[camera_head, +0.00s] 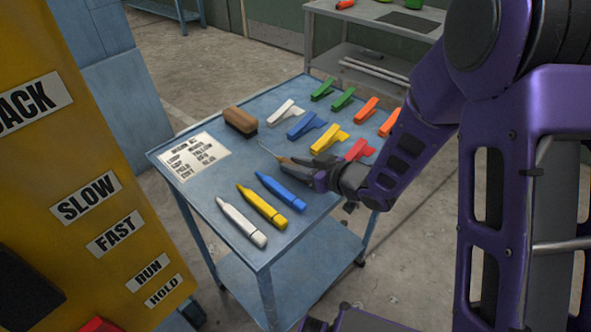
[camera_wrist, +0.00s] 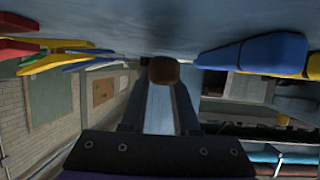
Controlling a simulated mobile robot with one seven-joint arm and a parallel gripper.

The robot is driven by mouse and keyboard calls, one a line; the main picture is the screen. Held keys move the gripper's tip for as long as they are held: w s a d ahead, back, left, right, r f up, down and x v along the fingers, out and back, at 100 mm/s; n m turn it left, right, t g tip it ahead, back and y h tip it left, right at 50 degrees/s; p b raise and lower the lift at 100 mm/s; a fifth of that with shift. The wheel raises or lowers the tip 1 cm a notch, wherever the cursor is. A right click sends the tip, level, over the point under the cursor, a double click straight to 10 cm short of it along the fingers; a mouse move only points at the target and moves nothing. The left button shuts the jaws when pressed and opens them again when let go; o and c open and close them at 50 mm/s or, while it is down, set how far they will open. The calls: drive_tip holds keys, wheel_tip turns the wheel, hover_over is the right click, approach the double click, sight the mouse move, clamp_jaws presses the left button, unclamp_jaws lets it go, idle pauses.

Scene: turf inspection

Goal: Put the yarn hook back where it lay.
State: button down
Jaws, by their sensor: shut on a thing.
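The yarn hook (camera_head: 268,151) has a thin pale metal shaft and a brownish handle. It is over the blue cart top, its tip pointing to the upper left, toward the brush. My gripper (camera_head: 296,165) is shut on its handle, low over the cart top. In the wrist view, the brown rounded handle end (camera_wrist: 164,71) shows between the two fingertips of my gripper (camera_wrist: 162,82), close to the blue surface. Whether the hook touches the cart top I cannot tell. My gripper hides part of the handle.
The blue cart (camera_head: 180,205) holds a brown brush (camera_head: 240,120), a printed card (camera_head: 194,155), several coloured clips (camera_head: 307,125) at the back and right, and white, yellow and blue markers (camera_head: 262,206) at the front. A yellow panel (camera_head: 100,120) stands close on the left.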

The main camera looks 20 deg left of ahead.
drive_tip(key=shift+f, duration=0.65)
drive_tip(key=shift+f, duration=0.2)
drive_tip(key=c, duration=0.7)
unclamp_jaws()
drive_tip(key=shift+o, duration=0.2)
drive_tip(key=shift+r, duration=0.1)
drive_tip(key=shift+r, duration=0.25)
drive_tip(key=p+v, duration=0.1)
drive_tip(key=v, duration=1.1)
drive_tip(key=shift+s+f, duration=0.1)
drive_tip(key=shift+f, duration=0.05)
